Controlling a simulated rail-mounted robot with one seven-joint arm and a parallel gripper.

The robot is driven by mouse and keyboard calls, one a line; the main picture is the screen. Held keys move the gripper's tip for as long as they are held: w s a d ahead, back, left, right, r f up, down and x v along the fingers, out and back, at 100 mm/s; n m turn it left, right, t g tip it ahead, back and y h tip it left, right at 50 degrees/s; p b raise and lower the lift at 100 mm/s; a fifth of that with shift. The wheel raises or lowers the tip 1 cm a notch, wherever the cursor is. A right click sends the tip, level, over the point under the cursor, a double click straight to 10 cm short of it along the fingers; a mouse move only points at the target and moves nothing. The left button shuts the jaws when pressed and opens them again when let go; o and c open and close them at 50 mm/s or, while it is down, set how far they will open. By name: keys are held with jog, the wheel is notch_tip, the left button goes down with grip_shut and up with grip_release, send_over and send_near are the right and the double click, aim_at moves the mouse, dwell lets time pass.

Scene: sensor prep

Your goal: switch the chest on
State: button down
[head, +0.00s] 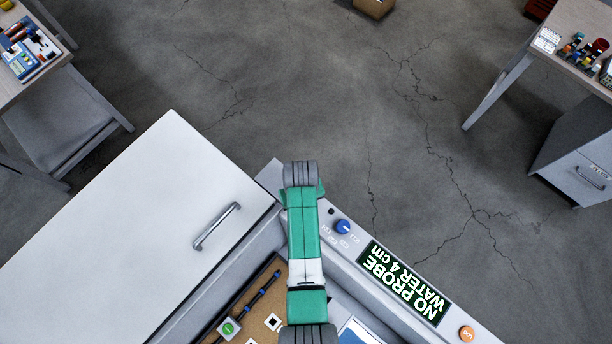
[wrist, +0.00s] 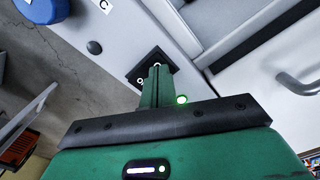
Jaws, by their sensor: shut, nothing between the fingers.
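The chest (head: 130,240) has a white lid with a bar handle and a grey front panel. Its panel display (head: 404,282) is lit and reads "NO PROBE WATER 4 cm". In the wrist view a black switch (wrist: 136,76) with small white marks sits on the panel, partly hidden behind my fingers. A small green lamp (wrist: 182,99) beside my fingers glows. My gripper (wrist: 157,72) is shut and empty, its fingertips over the switch; I cannot tell whether they touch it. In the head view my arm covers the gripper and the switch.
A blue knob (head: 342,227) and an orange button (head: 466,333) are on the panel. The lid handle (head: 216,226) stands up near the arm. A brown board (head: 247,308) with a green button lies beside the lid. Desks stand at both upper corners; the floor between is mostly clear.

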notch_tip(320, 180, up, 7)
jog(key=p, duration=0.6)
jog(key=shift+f, duration=0.15)
